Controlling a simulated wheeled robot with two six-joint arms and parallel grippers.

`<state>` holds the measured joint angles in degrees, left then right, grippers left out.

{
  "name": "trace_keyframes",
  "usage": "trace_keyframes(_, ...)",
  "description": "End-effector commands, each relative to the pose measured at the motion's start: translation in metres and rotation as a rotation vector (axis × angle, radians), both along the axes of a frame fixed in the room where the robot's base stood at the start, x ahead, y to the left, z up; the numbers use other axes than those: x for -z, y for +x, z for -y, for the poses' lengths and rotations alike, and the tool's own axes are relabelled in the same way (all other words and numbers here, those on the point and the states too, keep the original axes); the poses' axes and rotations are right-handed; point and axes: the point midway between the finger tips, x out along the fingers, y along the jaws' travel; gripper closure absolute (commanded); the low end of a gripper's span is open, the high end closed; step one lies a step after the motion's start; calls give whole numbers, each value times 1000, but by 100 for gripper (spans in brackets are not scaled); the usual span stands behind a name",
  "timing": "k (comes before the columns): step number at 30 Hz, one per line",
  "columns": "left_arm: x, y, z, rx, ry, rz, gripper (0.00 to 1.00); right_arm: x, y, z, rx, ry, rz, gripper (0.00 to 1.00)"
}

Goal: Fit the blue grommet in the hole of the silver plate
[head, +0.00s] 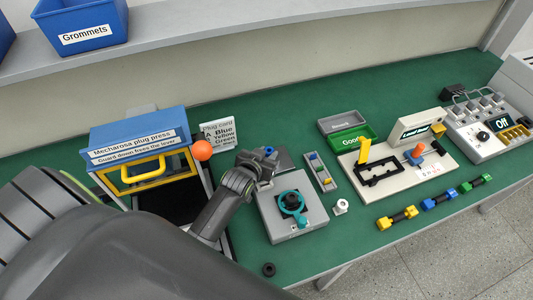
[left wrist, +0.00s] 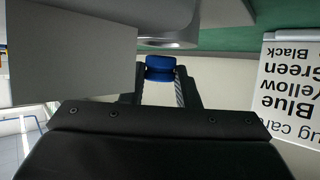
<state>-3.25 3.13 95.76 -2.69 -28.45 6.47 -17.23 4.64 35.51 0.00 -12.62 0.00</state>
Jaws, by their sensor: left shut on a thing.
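My left gripper (head: 262,158) is shut on the small blue grommet (head: 269,150), near the middle of the bench. In the left wrist view the grommet (left wrist: 160,68) sits between the fingertips. A plain grey plate (head: 284,160) stands just right of the gripper; it looks like the silver plate, and a flat pale panel (left wrist: 70,52) fills the left of the wrist view. A rounded silver part (left wrist: 168,41) shows just beyond the grommet. I cannot see the plate's hole, nor tell whether the grommet touches anything. My right gripper is not in view.
The plug press (head: 140,140) and plug card (head: 217,135) are left of the gripper. A grey block with a teal clamp (head: 290,215) lies in front. A small tray (head: 320,172), fixture (head: 390,165) and control box (head: 490,130) stand right. A black ring (head: 268,269) lies near the front edge.

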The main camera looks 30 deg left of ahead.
Motion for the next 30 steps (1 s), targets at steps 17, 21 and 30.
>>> trace_keyframes(17,6,-1,0,0,0,0,93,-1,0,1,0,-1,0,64)
trace_keyframes(21,5,-1,0,0,0,-1,93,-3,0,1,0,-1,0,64)
trace_keyframes(30,6,-1,0,0,0,0,93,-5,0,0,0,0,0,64)
